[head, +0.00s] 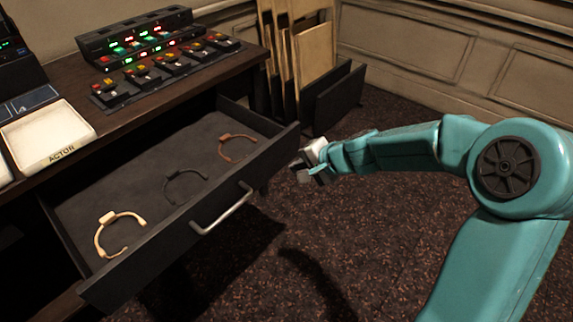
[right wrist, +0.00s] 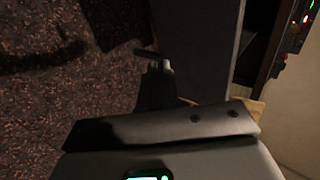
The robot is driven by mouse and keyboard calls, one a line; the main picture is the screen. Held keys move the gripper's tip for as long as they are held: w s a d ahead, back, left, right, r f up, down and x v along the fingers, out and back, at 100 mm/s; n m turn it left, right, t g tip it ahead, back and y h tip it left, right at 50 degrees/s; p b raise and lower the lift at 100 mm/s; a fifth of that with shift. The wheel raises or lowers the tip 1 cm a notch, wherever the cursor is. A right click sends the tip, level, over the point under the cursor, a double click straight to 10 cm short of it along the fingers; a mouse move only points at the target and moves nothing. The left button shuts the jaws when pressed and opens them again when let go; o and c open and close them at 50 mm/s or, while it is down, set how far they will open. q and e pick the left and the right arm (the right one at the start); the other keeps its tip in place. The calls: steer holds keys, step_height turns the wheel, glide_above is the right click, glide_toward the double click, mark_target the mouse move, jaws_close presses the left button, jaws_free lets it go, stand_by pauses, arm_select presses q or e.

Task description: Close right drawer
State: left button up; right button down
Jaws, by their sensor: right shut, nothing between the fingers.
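The right drawer (head: 160,250) is pulled well out from under the desk, with a metal bar handle (head: 222,208) on its dark front. Inside lie a cream band (head: 104,236), a dark band (head: 184,182) and a brown band (head: 237,147), spaced apart. My right gripper (head: 303,168) is shut and empty, just outside the far right end of the drawer front. I cannot tell whether it touches the drawer. In the right wrist view its fingertips (right wrist: 157,67) show beside a dark grey panel, which looks like the drawer. My left gripper is not in view.
The desk top (head: 180,93) carries a lit control panel (head: 135,40), switch boxes and a white tray labelled ACTOR (head: 45,135). Upright boards in a dark rack (head: 335,98) stand behind the drawer's far end. The carpet (head: 370,240) before the drawer is clear.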

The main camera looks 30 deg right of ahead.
mark_target(278, 161)
steer(key=w, duration=0.1)
steer(key=w+a+p, duration=0.1)
steer(key=shift+w+p, duration=0.3)
steer(key=shift+w, duration=0.05)
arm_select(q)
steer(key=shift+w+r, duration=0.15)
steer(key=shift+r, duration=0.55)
arm_select(e)
steer(key=shift+w+a, duration=0.25)
steer(key=shift+w, duration=0.3)
